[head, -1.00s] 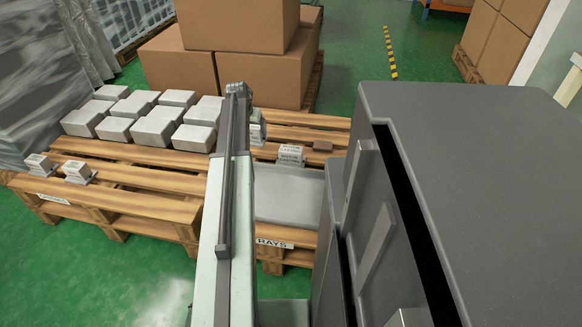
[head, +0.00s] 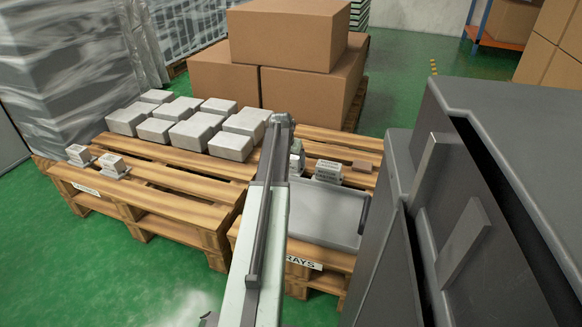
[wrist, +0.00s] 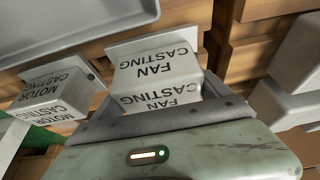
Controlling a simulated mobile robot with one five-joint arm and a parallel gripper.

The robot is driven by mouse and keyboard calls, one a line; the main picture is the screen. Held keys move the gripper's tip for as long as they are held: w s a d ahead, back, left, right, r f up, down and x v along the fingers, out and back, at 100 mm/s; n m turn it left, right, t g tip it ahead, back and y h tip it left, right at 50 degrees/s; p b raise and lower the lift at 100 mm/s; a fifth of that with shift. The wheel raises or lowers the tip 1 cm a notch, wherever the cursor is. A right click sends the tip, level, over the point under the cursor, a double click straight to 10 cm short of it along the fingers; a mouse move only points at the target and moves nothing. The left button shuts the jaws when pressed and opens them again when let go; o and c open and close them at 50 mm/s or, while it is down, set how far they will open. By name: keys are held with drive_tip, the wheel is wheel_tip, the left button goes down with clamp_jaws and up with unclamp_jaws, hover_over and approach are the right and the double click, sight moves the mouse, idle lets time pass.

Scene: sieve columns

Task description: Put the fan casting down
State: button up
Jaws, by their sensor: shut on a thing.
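The fan casting (wrist: 155,68) is a pale block on a flat base plate, with FAN CASTING on its faces. My gripper (wrist: 165,116) is shut on it in the wrist view. In the head view the fan casting (head: 297,152) shows as a small part beyond the end of my arm, mostly hidden. It is over or on the slatted boards of the right pallet (head: 340,152); I cannot tell whether it touches them. A motor casting (wrist: 52,95) stands close beside it, apart from it, and also shows in the head view (head: 328,171).
A grey tray (head: 325,236) lies on the right pallet, near the castings. The left pallet (head: 160,200) holds several pale blocks (head: 195,131) and two small castings (head: 112,164). Large cartons (head: 290,85) stand behind. A dark cabinet-like body fills the right.

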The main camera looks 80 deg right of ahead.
drive_tip(key=shift+f, duration=0.4)
drive_tip(key=o, duration=1.9)
drive_tip(key=p+v, duration=1.1)
drive_tip(key=v, duration=0.1)
